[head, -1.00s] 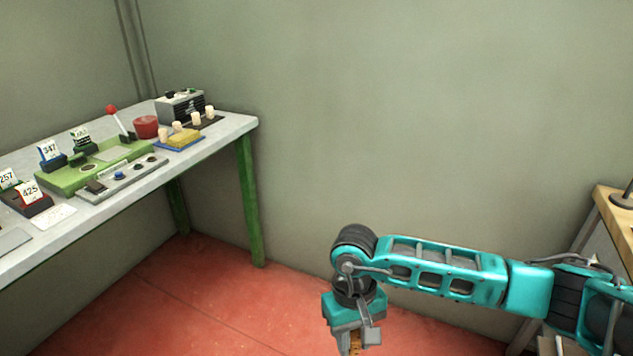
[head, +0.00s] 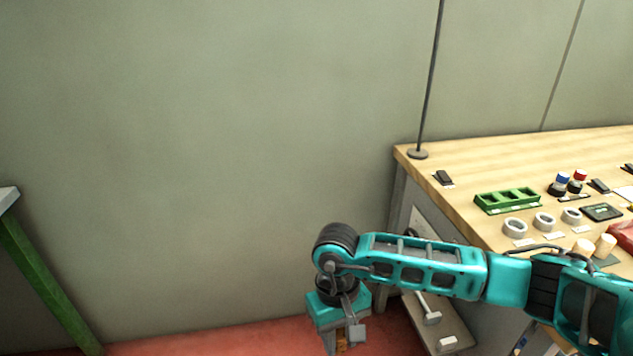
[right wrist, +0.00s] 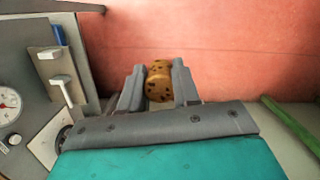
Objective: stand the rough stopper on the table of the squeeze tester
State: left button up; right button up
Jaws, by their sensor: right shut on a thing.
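My right gripper (head: 342,345) hangs low in front of the wall, at the bottom of the head view, left of the wooden bench. In the right wrist view the right gripper (right wrist: 158,70) is shut on the rough stopper (right wrist: 159,88), a brown cork with dark pits, held between the two fingers above the red floor. In the head view only a bit of brown shows at the jaws. I cannot make out the squeeze tester for certain; a round dial gauge (right wrist: 8,102) shows on a grey panel at the left of the right wrist view. My left gripper is not in view.
The wooden bench (head: 480,165) at right carries a green tray (head: 507,201), grey rings, pale stoppers (head: 605,245) and a thin pole (head: 430,90). A low shelf with white pieces (head: 432,318) is beside my arm. A grey table corner (head: 8,198) is far left.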

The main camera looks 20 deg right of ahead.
aim_at(438, 335)
jog(key=i+z, duration=0.25)
jog(key=z, duration=0.25)
jog(key=i+j+z, duration=0.15)
jog(key=z, duration=0.35)
jog(key=i+j+z, duration=0.2)
jog(key=z, duration=0.25)
jog(key=i+j+z, duration=0.15)
jog(key=j+z, duration=0.15)
jog(key=z, duration=0.2)
jog(key=i+j+z, duration=0.15)
jog(key=j+z, duration=0.15)
jog(key=i+j+z, duration=0.1)
jog(key=j+z, duration=0.2)
jog(key=i+j+z, duration=0.2)
jog(key=j, duration=0.3)
jog(key=j+z, duration=0.15)
jog(key=j, duration=0.35)
